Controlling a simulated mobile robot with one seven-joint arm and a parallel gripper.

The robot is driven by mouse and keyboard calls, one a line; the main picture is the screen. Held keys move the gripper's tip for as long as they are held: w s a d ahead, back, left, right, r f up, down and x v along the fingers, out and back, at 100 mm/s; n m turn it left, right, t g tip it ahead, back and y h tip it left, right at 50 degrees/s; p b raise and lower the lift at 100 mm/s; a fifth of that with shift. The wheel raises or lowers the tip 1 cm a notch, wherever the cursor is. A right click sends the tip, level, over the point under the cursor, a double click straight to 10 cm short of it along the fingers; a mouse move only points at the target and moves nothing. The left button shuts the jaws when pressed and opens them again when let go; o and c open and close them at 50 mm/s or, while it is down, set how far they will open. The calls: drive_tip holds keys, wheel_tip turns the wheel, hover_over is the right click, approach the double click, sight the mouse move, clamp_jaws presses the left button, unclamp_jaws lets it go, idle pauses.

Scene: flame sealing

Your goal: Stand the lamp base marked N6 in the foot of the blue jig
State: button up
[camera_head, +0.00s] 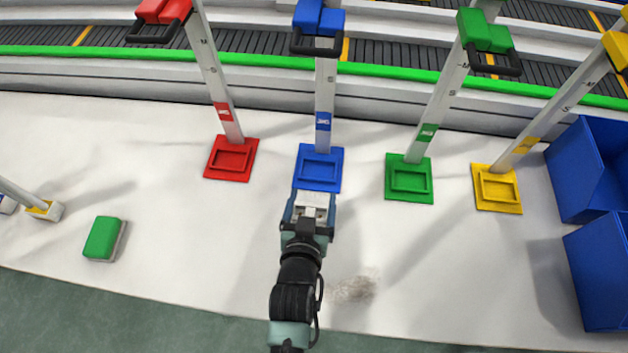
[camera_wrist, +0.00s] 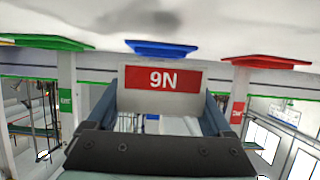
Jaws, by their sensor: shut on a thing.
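A white lamp base (camera_wrist: 133,103) with a red label sits between my gripper's fingers in the wrist view. That view is upside down; the label reads "9N", which is N6 turned over. My gripper (camera_head: 311,205) is shut on the base (camera_head: 316,198), just in front of the blue jig's foot (camera_head: 319,184). The foot is a blue square plate with a raised rim, below a white post with a blue head (camera_head: 319,18). The foot also shows in the wrist view (camera_wrist: 160,48), beyond the base. I cannot tell how high the base is held.
Red (camera_head: 230,160), green (camera_head: 409,180) and yellow (camera_head: 497,190) jig feet stand either side. A green-topped block (camera_head: 102,238) and a small yellow-marked piece (camera_head: 47,211) are at left. Blue bins (camera_head: 600,262) stand at right. A grey smudge (camera_head: 353,288) marks the clear table front.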

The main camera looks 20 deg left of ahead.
sight(321, 150)
drive_tip(key=shift+w+a+f, duration=0.2)
drive_tip(key=shift+w, duration=0.45)
drive_tip(key=w+a+b, duration=0.1)
drive_tip(key=w, duration=0.2)
drive_tip(key=w+a+b, duration=0.1)
drive_tip(key=w+b, duration=0.1)
drive_tip(key=w, duration=0.1)
drive_tip(key=w+a+b, duration=0.1)
drive_tip(key=w+b, duration=0.1)
drive_tip(key=w, duration=0.2)
drive_tip(key=shift+w+a+r, duration=0.1)
drive_tip(key=shift+w+a, duration=0.05)
drive_tip(key=shift+w, duration=0.5)
drive_tip(key=shift+f+b, duration=0.85)
drive_tip(key=shift+f, duration=0.05)
idle(4.8)
